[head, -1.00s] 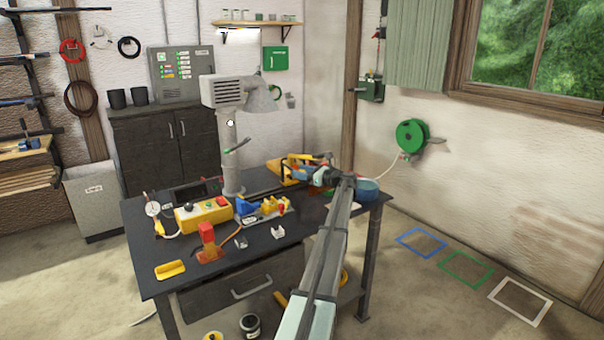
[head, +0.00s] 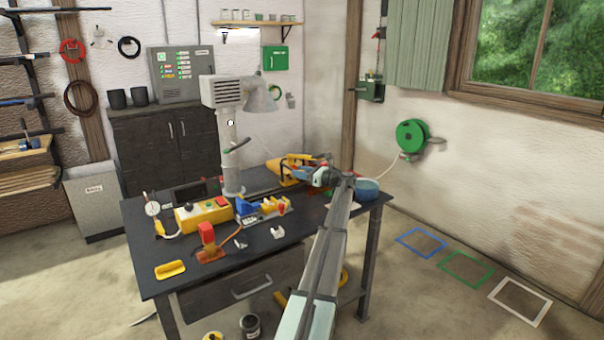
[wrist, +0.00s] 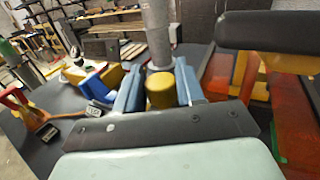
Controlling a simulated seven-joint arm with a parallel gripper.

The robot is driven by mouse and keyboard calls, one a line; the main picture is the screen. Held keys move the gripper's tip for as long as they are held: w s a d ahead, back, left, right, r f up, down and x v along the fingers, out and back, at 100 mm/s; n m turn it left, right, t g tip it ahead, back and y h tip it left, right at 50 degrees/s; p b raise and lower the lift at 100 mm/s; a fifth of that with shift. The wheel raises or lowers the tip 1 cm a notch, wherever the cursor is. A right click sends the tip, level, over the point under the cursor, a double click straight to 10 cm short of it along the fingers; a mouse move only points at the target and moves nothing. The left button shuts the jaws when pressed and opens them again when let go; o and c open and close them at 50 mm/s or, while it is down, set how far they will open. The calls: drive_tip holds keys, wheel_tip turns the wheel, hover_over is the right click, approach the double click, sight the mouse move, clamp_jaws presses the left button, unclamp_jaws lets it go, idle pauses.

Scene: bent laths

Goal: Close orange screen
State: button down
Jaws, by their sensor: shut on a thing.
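In the wrist view, the orange see-through screen (wrist: 292,115) stands at the right edge, beside a black bar and yellow parts. My gripper (wrist: 159,82) has its two blue fingers on either side of a yellow cylindrical piece (wrist: 160,92) and is shut on it. How this piece joins the screen is hidden. In the head view, my gripper (head: 322,177) is at the back right of the bench, against a yellow machine (head: 291,166) with a dark handle. Only a small red-orange patch shows below it there; my arm hides the rest.
The dark bench (head: 226,259) also holds a yellow control box (head: 203,215), a blue and yellow fixture (head: 262,209), a red device (head: 208,240) and a yellow tray (head: 170,269).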

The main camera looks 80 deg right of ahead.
drive_tip(key=w+a, duration=1.5)
drive_tip(key=shift+a, duration=0.1)
drive_tip(key=c, duration=0.9)
unclamp_jaws()
drive_tip(key=shift+o, duration=0.5)
drive_tip(key=shift+s, duration=0.15)
drive_tip(key=v, duration=1.3)
drive_tip(key=shift+s, duration=0.25)
